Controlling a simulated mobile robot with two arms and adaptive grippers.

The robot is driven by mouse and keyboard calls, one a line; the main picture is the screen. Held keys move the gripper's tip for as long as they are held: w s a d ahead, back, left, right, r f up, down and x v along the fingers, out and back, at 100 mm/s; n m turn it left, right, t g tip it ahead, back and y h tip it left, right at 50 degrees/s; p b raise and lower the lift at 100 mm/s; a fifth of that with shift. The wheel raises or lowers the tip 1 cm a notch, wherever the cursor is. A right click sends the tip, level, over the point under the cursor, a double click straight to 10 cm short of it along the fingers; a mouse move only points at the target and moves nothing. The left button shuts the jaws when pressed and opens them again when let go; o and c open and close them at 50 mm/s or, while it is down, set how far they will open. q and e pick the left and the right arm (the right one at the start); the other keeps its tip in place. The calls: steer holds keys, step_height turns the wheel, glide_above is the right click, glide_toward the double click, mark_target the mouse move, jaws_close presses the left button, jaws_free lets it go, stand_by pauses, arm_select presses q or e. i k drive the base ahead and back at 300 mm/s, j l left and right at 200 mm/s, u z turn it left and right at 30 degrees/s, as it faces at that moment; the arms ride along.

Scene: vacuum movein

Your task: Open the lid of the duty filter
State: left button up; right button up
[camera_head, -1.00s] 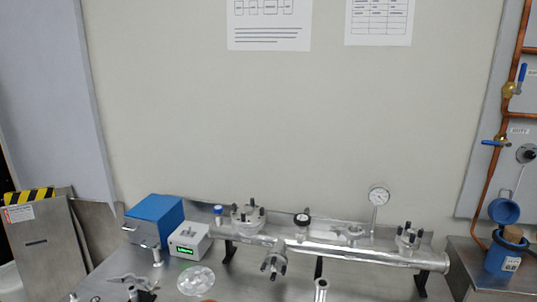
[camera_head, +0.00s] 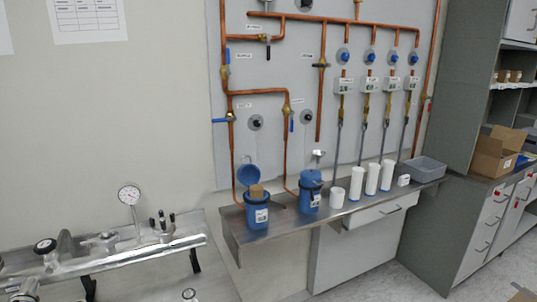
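Two blue filter housings stand on a metal shelf below the copper pipework. The left blue housing (camera_head: 257,213) has its round blue lid (camera_head: 248,176) tilted up, and a brown cartridge (camera_head: 256,191) shows in its mouth. Neither of my grippers is in view.
The metal shelf (camera_head: 285,224) also holds several white cylinders (camera_head: 357,182) and a grey tray (camera_head: 425,168). Valves and pipes (camera_head: 230,116) fill the panel above. A bench with a steel manifold (camera_head: 130,257) stands at left.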

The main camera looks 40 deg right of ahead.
mark_target(247, 175)
steer(key=k+l, duration=0.1)
steer(key=l, duration=1.35)
steer(key=k+l, duration=0.15)
steer(key=l, duration=0.55)
